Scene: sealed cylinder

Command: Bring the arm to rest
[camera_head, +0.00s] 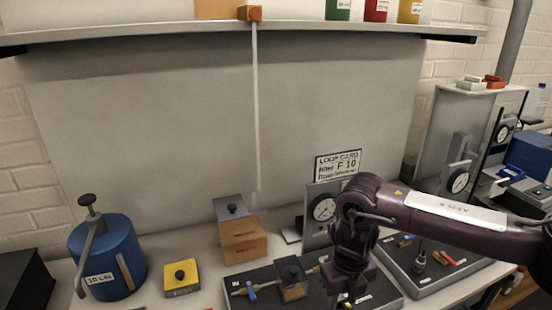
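My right arm (455,217) is dark purple and reaches in from the right edge. It bends down at the elbow over the black fixture board (240,277). My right gripper (346,301) points down at the bottom of the picture, over the board's right part. Its fingertips are too dark and too near the lower edge to show whether they are open or hold anything. My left gripper is not in view. A blue cylinder (118,258) with a dark handle and a white label stands upright at the left, well apart from my arm.
A dial gauge (323,209) with a loop card (337,164) stands just left of my arm. An orange box (243,243) and a yellow block (181,279) stand left of the board. A second board (462,272) lies right. A shelf (150,32) crosses above.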

